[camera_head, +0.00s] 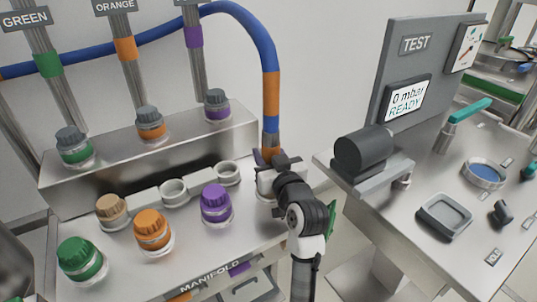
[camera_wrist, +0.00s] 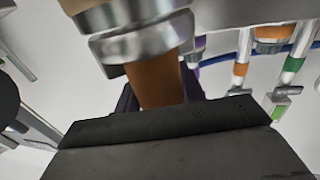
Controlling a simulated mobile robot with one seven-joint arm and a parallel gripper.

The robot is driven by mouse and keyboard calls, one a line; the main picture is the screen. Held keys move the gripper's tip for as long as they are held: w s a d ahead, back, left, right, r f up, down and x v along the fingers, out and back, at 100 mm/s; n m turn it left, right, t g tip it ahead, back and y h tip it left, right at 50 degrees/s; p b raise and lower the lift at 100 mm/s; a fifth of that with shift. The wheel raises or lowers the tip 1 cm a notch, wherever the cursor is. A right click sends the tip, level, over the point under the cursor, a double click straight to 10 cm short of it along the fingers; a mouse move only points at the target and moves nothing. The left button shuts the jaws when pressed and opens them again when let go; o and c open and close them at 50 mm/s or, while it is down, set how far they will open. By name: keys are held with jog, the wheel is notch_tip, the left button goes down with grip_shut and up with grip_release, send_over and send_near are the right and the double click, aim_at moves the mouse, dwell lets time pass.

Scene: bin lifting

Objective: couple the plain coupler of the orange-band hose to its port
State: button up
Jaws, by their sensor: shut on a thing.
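A blue hose (camera_head: 262,45) with an orange band (camera_head: 271,92) arcs over the manifold and hangs down to my gripper (camera_head: 270,163) at the manifold's right end. My gripper is shut on the hose's brown-orange coupler (camera_head: 271,146), which stands roughly upright. In the wrist view the brown coupler (camera_wrist: 155,85) shows above the dark gripper body, meeting a shiny metal collar (camera_wrist: 140,38). I cannot tell whether the collar belongs to the coupler or a port. Open pale ring ports (camera_head: 174,190) sit along the manifold's middle. The spot beneath my gripper is mostly hidden by my arm.
Green (camera_head: 80,258), orange (camera_head: 152,229), purple (camera_head: 215,203) and tan (camera_head: 112,209) caps stand on the manifold (camera_head: 215,258). Capped fittings line the raised ledge behind. A bench (camera_head: 455,185) with a TEST panel (camera_head: 416,60) and dark cylinder (camera_head: 363,150) stands close right.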

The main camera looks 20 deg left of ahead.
jog(key=o, duration=1.3)
jog(key=shift+f, duration=0.1)
jog(key=shift+c, duration=0.2)
jog(key=shift+s+d, duration=0.1)
jog(key=p+v, duration=0.7)
jog(key=v, duration=0.6)
jog(key=shift+s+d, duration=0.2)
